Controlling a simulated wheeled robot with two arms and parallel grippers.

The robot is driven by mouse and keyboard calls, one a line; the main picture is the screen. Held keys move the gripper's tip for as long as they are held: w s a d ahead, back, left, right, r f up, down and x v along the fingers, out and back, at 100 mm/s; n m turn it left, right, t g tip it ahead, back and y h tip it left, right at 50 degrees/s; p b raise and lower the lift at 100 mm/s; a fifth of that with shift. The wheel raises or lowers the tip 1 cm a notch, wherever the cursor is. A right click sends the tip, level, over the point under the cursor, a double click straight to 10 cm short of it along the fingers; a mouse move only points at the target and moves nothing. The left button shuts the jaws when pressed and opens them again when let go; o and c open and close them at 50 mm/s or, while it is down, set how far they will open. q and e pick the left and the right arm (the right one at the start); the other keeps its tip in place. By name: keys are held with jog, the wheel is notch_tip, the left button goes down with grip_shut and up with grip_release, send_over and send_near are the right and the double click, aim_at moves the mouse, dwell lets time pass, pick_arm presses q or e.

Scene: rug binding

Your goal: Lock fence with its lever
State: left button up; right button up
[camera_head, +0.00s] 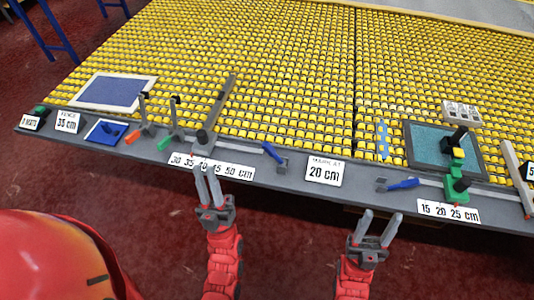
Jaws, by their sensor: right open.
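A long grey fence bar (222,98) stands at the left part of the table, slanting away over the yellow rollers. A dark knob (203,137) is at its near end. A blue lever (271,152) on a small grey base is right of it at the table's front edge. A second blue lever (404,184) lies by the right-hand rail, left of another grey fence bar (514,170). My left gripper (207,172) is at the near end of the left fence, its fingers a little apart; whether anything is between them is unclear. My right gripper (379,216) is open and empty before the front edge.
Scale labels (211,166) and a 20 cm sign (325,172) line the front edge. Orange and green clamps (168,140) stand left of the fence. A green-based post (457,182) and teal panel (440,143) are at the right. Red floor lies in front.

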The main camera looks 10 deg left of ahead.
pick_arm(q)
jog(key=w+a+f+n+g, duration=0.1)
jog(key=f+n+g, duration=0.1)
jog(key=w+a+f+n+g+y, duration=0.1)
jog(key=w+a+f+n+g, duration=0.1)
jog(key=g, duration=0.1)
jog(key=w+a+f+n+g+y, duration=0.1)
jog(key=w+f+n+g, duration=0.1)
jog(key=n+g, duration=0.1)
jog(key=shift+w+a, duration=0.1)
jog(key=shift+a, duration=0.25)
grip_shut()
jog(key=w+f+n+g+h, duration=0.4)
jog(key=f, duration=0.4)
jog(key=w+d+f+n+h, duration=0.3)
jog(key=d+f+h, duration=0.3)
jog(key=d, duration=0.5)
jog(key=shift+d+n+g+h+p, duration=0.4)
jog(key=shift+n+h, duration=0.5)
jog(key=shift+h, duration=0.4)
